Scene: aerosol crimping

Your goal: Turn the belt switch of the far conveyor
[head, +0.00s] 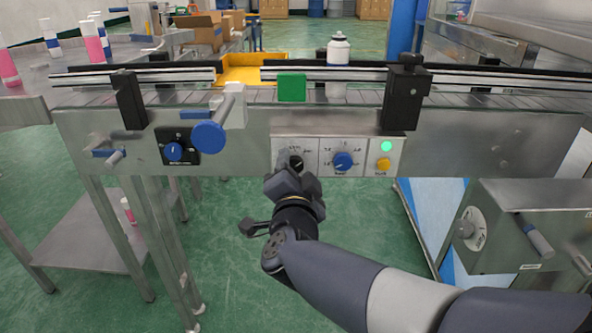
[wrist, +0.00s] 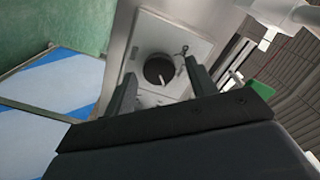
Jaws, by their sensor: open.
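The belt switch (head: 296,163) is a black round knob with a pale pointer line, on the left section of the light control panel of the conveyor (head: 240,150). My gripper (head: 290,172) is in front of it and hides part of it in the head view. In the wrist view the knob (wrist: 158,69) shows between the two dark fingers (wrist: 163,95), which are open and stand apart from each other. I cannot tell whether either finger touches the knob. The panel labels are too small to read.
To the right on the panel are a blue dial (head: 343,161), a green lamp (head: 386,147) and a yellow button (head: 383,164). A blue handwheel (head: 209,136) juts out on the left. A white bottle (head: 338,49) stands on the belt. A grey machine (head: 520,225) stands at lower right.

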